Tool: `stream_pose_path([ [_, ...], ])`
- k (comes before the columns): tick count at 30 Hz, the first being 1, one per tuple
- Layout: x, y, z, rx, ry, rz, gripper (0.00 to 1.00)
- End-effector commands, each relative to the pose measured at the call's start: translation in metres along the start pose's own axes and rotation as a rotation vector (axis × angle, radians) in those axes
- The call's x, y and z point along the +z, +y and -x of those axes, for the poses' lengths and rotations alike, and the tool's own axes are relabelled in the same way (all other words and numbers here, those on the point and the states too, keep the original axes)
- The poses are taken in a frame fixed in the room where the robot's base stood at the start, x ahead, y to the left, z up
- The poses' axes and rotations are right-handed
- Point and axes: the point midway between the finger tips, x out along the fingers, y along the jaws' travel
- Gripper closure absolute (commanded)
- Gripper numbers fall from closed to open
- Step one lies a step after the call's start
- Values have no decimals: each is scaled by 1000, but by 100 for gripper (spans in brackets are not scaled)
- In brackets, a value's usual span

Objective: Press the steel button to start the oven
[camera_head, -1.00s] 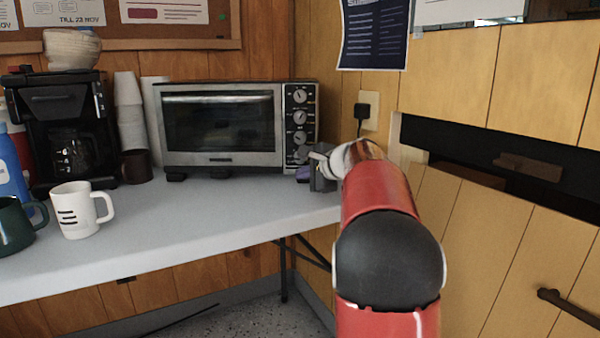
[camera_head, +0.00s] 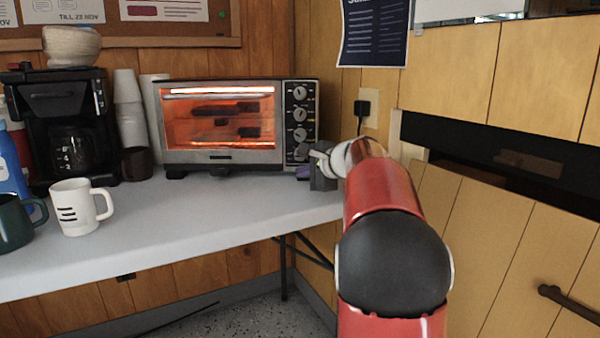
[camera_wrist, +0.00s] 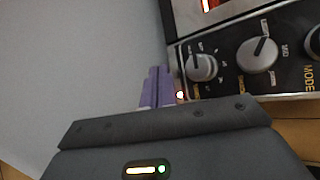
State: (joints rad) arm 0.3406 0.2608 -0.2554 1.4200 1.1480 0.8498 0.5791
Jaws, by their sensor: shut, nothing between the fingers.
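The toaster oven (camera_head: 218,157) stands at the back of the table, its window glowing orange with the elements lit. Its black control panel with several knobs (camera_head: 300,93) is on its right side and also shows in the wrist view (camera_wrist: 257,55). In the head view my gripper (camera_head: 304,173) is at the oven's lower right corner. I cannot make out the steel button; the fingers may hide it.
A white mug (camera_head: 75,207), a green mug (camera_head: 14,222), a coffee maker (camera_head: 68,115) and stacked cups (camera_head: 130,112) stand left of the oven. The table (camera_head: 200,215) is clear in front of it. A plug in a wall socket (camera_head: 367,110) is at right.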

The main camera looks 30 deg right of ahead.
Motion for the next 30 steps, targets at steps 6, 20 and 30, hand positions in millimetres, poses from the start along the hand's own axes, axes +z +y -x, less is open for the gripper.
stream_pose_path([
  [6, 1, 2, 1, 1, 0, 0, 100],
  [20, 15, 17, 20, -1, -1, 0, 100],
  [30, 27, 27, 36, 0, 0, 0, 100],
])
